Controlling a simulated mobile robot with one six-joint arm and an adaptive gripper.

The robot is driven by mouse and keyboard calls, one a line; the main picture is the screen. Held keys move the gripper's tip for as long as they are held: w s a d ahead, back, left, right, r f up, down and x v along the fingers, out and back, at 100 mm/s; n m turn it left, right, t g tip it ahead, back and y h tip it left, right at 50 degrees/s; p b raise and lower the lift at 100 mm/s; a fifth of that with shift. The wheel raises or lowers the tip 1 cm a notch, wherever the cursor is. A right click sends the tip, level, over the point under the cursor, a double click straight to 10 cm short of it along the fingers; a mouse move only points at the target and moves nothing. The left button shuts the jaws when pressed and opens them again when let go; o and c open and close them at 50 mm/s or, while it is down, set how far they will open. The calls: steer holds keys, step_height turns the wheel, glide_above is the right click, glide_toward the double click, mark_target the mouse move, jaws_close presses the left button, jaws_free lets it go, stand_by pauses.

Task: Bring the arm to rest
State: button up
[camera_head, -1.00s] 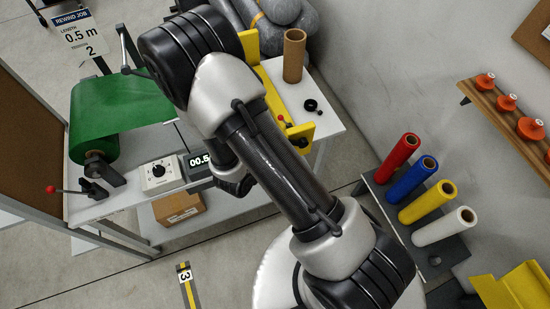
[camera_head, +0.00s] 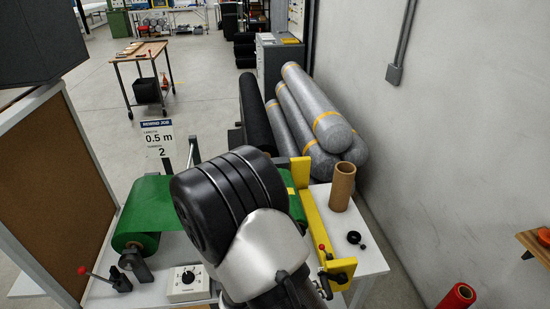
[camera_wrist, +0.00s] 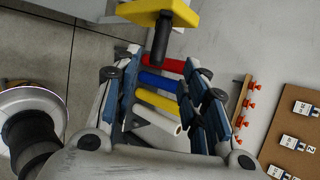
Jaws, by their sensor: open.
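My gripper (camera_wrist: 160,78) shows in the wrist view with its blue-and-grey fingers spread apart and nothing between them. Behind the gap, farther off, lie red, blue, yellow and white rolls. In the head view my arm rises in front of the bench and covers part of it; my gripper is not visible there. The bench (camera_head: 372,262) carries a green roll (camera_head: 135,215), a control box with a dial (camera_head: 187,284), a yellow frame (camera_head: 312,205) and an upright brown tube (camera_head: 342,187).
A yellow part with a black handle (camera_wrist: 160,40) is close above the fingers in the wrist view. Large grey rolls (camera_head: 315,105) lie behind the bench. A wall (camera_head: 455,130) stands on the right and a brown panel (camera_head: 55,195) on the left. Open floor (camera_head: 95,120) lies beyond.

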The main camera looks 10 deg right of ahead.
steer(key=s+d+r+m+g+b, duration=0.25)
steer(key=r+m, duration=0.35)
steer(key=m, duration=0.3)
steer(key=s+d+r+m+g+b, duration=0.1)
steer(key=s+d+r+m+b, duration=0.25)
steer(key=m, duration=0.65)
steer(key=s+a+r+m+t+y+b, duration=0.1)
steer(key=s+a+r+m+y+b, duration=0.2)
steer(key=m, duration=0.6)
steer(key=s+a+r+m+t+y+b, duration=0.2)
steer(key=s+r+m+y+b, duration=0.1)
steer(key=m, duration=0.7)
steer(key=shift+s+a+r+y, duration=0.4)
steer(key=shift+s+r+y, duration=0.55)
steer(key=shift+y, duration=0.25)
steer(key=shift+f, duration=0.1)
steer(key=shift+c, duration=0.8)
steer(key=shift+a, duration=0.15)
